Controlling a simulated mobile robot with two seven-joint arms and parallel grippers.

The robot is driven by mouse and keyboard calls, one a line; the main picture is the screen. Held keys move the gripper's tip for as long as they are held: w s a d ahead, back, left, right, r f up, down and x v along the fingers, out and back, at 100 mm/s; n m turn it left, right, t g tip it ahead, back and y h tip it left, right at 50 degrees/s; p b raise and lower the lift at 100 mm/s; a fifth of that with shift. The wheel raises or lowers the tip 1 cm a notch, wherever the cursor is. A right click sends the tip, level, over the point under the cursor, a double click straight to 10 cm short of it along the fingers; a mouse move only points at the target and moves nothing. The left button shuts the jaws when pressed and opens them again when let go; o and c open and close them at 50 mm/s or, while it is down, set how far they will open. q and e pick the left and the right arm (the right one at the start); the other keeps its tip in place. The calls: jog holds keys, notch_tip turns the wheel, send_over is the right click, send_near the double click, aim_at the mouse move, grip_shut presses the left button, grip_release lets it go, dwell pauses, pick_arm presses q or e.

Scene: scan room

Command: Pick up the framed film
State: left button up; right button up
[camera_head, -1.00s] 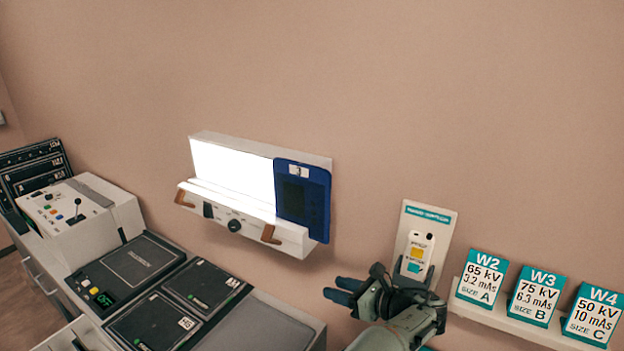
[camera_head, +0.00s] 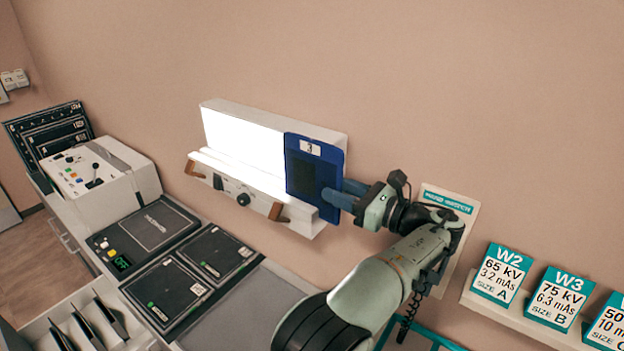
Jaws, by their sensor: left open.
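The framed film (camera_head: 301,179) has a blue frame, a dark middle and a white label marked 3 at its top. It leans against the right end of the lit viewer box (camera_head: 243,140) on the wall. My left gripper (camera_head: 339,193) is at the film's lower right edge, its blue fingers pointing left. It is open; one finger overlaps the edge in the picture. I cannot tell whether the fingers touch the frame. My right gripper is not in view.
A control console (camera_head: 92,180) and dark cassettes (camera_head: 165,291) lie on the counter at left. A wall shelf (camera_head: 512,314) at right holds cards W2, W3 and W4. A partly hidden wall plate (camera_head: 447,197) is behind my arm. Wall above is clear.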

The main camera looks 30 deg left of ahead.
aim_at(323, 144)
pick_arm(q)
jog(key=a, duration=0.5)
jog(key=shift+w+r, duration=0.25)
jog(key=shift+w, duration=0.05)
jog(key=shift+d, duration=0.1)
grip_shut()
jog(key=shift+r, duration=0.1)
notch_tip(323, 144, up, 10)
jog(key=shift+f, duration=0.1)
dwell(0.4)
